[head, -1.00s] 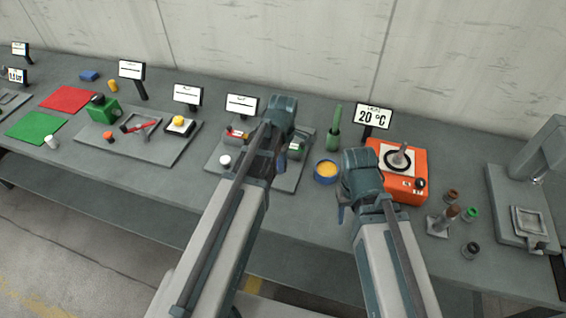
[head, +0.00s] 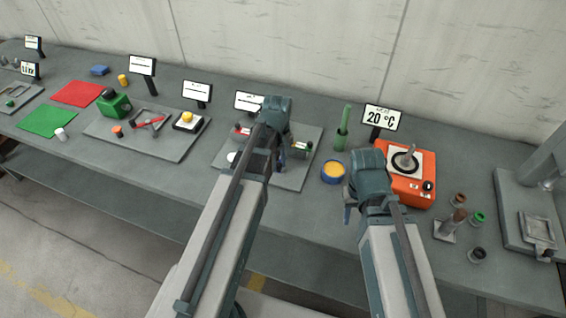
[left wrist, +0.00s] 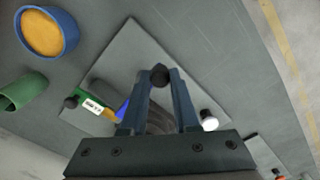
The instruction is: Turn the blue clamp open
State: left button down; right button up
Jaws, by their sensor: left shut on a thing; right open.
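My left gripper (left wrist: 160,76) is over the grey plate (left wrist: 133,38), its fingers closed around a dark round knob (left wrist: 160,71). In the head view the left gripper (head: 277,166) hides the middle of this plate. A blue piece (left wrist: 123,108), probably part of the blue clamp, shows just left of the fingers in the left wrist view. The rest is hidden behind the fingers, so I cannot tell how far it is turned or whether the knob belongs to it. My right gripper (head: 349,204) is open and empty near the bench's front edge.
A green part with a white label (left wrist: 92,104) and a white-topped knob (left wrist: 209,121) flank my left fingers. A blue bowl with orange contents (head: 333,172), a green cylinder (head: 343,128) and an orange device (head: 410,185) stand to the right.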

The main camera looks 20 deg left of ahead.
pick_arm(q)
jog(key=a+m, duration=0.1)
jog(key=m, duration=0.2)
jog(key=w+a+m, duration=0.1)
jog(key=m, duration=0.2)
jog(key=a+m, duration=0.2)
jog(key=m, duration=0.1)
jog(key=shift+w+a+m, duration=0.1)
jog(key=shift+w+m, duration=0.2)
jog(key=shift+m, duration=0.1)
jog(key=shift+w, duration=0.1)
dwell(0.3)
jog(key=c, duration=0.7)
grip_release()
jog(key=shift+o, duration=0.2)
jog(key=shift+r, duration=0.15)
notch_tip(320, 180, up, 14)
jog(key=p, duration=1.3)
jog(key=shift+f+p, duration=0.25)
jog(key=shift+p, duration=0.15)
